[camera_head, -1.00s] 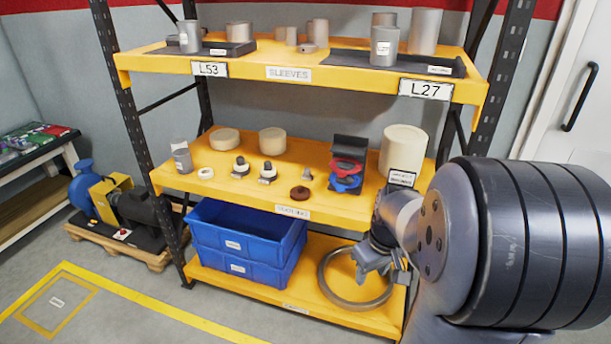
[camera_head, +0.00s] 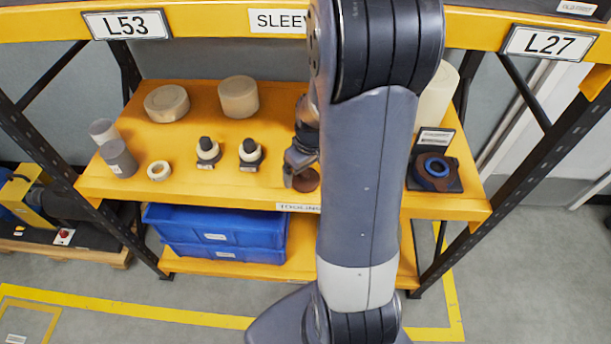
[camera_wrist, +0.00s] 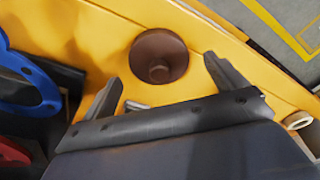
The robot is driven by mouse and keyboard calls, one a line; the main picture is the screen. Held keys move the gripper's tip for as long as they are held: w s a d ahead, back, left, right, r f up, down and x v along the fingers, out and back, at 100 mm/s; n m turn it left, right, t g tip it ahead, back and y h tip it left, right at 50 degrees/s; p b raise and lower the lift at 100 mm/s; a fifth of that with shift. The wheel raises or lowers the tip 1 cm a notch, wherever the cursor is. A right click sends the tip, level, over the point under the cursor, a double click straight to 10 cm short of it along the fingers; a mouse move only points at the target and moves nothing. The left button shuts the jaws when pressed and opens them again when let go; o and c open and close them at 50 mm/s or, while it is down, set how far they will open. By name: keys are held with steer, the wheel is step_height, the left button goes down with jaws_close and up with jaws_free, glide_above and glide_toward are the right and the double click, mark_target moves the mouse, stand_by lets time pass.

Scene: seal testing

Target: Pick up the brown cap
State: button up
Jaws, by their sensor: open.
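The brown cap (camera_head: 306,180) sits on the yellow middle shelf near its front edge, partly hidden by my gripper in the head view. In the wrist view the round brown cap (camera_wrist: 159,56) lies on the yellow surface, just beyond and between the two fingertips. My gripper (camera_wrist: 165,75) is open and empty, with its dark fingers spread to either side of the cap. In the head view my gripper (camera_head: 295,172) is right at the cap, with my arm coming in front of the shelf. I cannot tell whether a finger touches the cap.
Two black-and-cream parts (camera_head: 208,150) and a cream ring (camera_head: 158,170) stand left of the cap. A stand with a blue ring (camera_head: 436,167) is to the right; the blue ring (camera_wrist: 27,85) shows close by in the wrist view. The upper shelf (camera_head: 215,18) is overhead.

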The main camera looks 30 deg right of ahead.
steer(key=shift+f, duration=1)
steer(key=shift+c, duration=0.4)
steer(key=c, duration=0.9)
